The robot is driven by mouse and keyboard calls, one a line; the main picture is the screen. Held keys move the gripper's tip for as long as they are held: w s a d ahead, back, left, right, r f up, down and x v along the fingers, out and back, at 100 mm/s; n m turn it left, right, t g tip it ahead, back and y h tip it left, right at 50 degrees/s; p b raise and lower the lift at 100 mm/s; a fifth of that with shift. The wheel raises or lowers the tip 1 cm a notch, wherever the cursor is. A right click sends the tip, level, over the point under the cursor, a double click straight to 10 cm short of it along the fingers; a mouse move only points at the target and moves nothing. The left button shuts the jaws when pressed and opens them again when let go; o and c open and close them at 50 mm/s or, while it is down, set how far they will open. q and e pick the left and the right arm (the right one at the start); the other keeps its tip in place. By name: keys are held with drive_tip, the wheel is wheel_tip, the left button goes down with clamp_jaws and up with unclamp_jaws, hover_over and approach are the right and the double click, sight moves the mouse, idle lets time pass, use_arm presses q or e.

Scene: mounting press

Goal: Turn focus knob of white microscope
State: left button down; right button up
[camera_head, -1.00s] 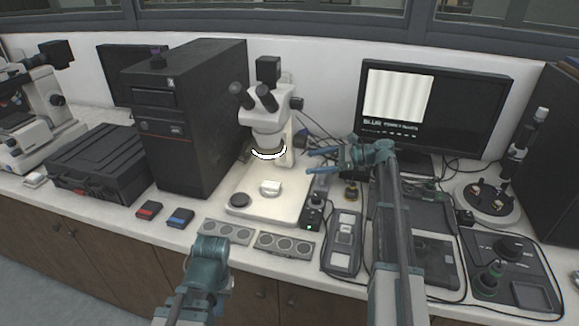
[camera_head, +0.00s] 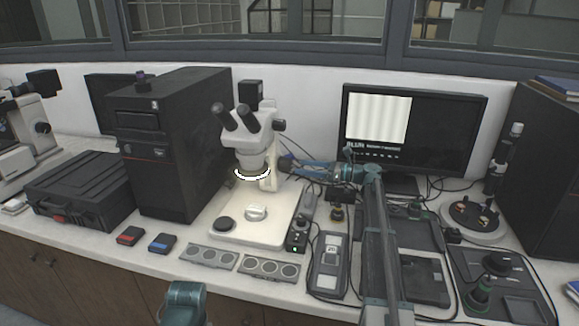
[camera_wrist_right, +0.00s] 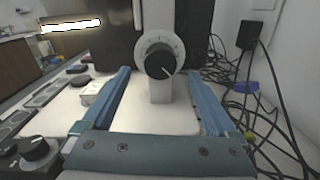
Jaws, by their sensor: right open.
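The white microscope (camera_head: 250,135) stands on a pale base (camera_head: 238,230) at the middle of the bench. Its round black focus knob (camera_wrist_right: 160,60), with a white scale ring, faces the right wrist camera. My right gripper (camera_head: 294,163) is at the right side of the microscope column. In the right wrist view, its two blue fingers are open (camera_wrist_right: 157,72), one on each side of the knob, with gaps to it. Whether the tips reach the knob in depth is unclear. My left gripper (camera_head: 184,298) is at the lower edge, its fingers not visible.
A black computer tower (camera_head: 170,150) stands left of the microscope. A monitor (camera_head: 440,130) stands behind my right arm. A small black control box (camera_head: 298,236) and loose cables (camera_wrist_right: 255,110) lie right of the base. Another microscope (camera_head: 22,130) is at the far left.

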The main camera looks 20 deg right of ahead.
sight(291, 165)
drive_tip(key=shift+x, duration=3)
drive_tip(key=c, duration=1.4)
drive_tip(key=shift+o, duration=0.2)
drive_tip(key=shift+n, duration=0.3)
